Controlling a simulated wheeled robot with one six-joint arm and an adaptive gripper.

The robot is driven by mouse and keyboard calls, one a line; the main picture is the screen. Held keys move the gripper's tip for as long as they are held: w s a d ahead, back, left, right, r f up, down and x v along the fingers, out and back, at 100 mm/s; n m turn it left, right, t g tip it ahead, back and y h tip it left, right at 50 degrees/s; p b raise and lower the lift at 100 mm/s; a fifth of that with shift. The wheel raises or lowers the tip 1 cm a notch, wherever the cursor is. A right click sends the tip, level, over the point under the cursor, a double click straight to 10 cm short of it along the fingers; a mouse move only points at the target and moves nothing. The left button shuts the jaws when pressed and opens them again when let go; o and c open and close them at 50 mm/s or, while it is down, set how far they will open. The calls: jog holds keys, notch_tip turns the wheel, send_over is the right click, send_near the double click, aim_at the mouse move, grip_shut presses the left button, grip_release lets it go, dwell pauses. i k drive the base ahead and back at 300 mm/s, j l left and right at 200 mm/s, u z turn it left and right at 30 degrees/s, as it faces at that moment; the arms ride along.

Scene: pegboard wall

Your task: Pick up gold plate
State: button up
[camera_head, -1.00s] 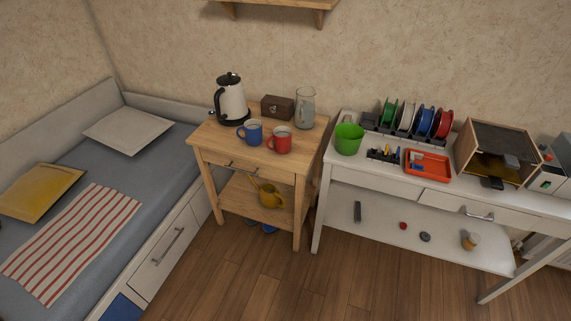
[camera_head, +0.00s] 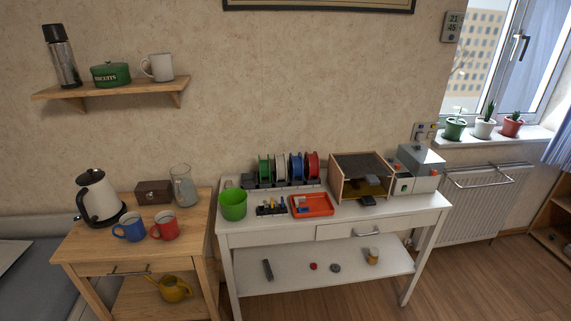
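A flat gold plate (camera_head: 355,188) lies inside an open-fronted wooden box (camera_head: 337,184) on the white table, in the head view. A small grey block (camera_head: 374,181) sits over part of the plate, and a dark piece (camera_head: 368,200) is at the box's front edge. The box's walls and dark top hide some of the plate. My gripper is not in view.
The white table (camera_head: 428,204) also bears an orange tray (camera_head: 322,211), a green bucket (camera_head: 232,205), several spools (camera_head: 296,167) and a grey machine (camera_head: 419,163). A wooden table (camera_head: 85,244) with a kettle (camera_head: 99,196) and mugs stands left. Floor is clear at the right front.

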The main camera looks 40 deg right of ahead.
aim_at(358, 188)
jog(key=z, duration=3.15)
jog(key=u, duration=1.95)
jog(key=i+l+u, duration=0.7)
jog(key=i+j, duration=0.05)
jog(key=i, duration=0.05)
